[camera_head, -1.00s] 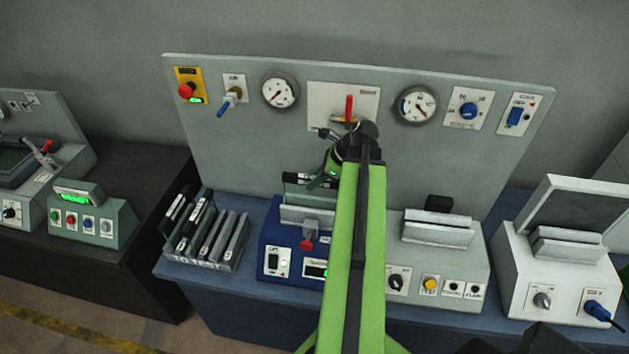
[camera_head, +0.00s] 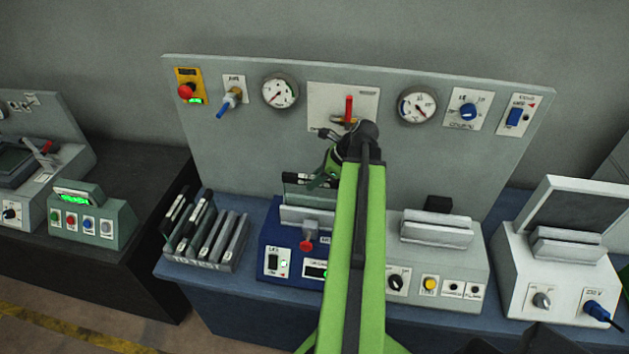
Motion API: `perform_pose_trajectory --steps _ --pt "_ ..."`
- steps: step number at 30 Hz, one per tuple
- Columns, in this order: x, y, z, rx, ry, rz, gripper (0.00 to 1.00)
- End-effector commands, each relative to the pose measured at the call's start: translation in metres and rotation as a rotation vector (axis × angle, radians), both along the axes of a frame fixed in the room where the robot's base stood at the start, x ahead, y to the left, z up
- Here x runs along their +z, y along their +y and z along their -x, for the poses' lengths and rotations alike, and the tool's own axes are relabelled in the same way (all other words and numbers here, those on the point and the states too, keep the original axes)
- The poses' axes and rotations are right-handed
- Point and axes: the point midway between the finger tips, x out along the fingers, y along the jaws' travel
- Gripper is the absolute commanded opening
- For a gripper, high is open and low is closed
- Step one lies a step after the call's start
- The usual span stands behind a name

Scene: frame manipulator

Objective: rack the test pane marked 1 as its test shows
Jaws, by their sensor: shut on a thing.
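A test pane (camera_head: 298,190) with a dark top edge and a small white label stands upright at the slot of the blue tester (camera_head: 268,240). I cannot read its mark. My gripper (camera_head: 319,182) is at the pane's top right edge and shut on it. My green arm hides part of the pane and the right part of the tester. The grey rack (camera_head: 207,259) stands left of the tester. Panes (camera_head: 187,222) stand in its left part, with their marks too small to read. Slots on its right side look empty.
A grey tester (camera_head: 437,255) with a slotted holder stands right of my arm. A white box with a raised lid (camera_head: 555,262) is at the far right. A grey panel (camera_head: 440,160) with gauges, a red lever and switches stands behind. A green button box (camera_head: 92,222) is at left.

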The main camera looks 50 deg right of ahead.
Motion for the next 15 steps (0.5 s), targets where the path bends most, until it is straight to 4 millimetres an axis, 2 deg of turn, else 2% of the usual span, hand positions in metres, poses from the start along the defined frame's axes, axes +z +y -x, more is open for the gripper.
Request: perform_pose_trajectory --steps 15 --pt "0.038 0.0 -0.001 0.0 -0.002 0.0 0.0"
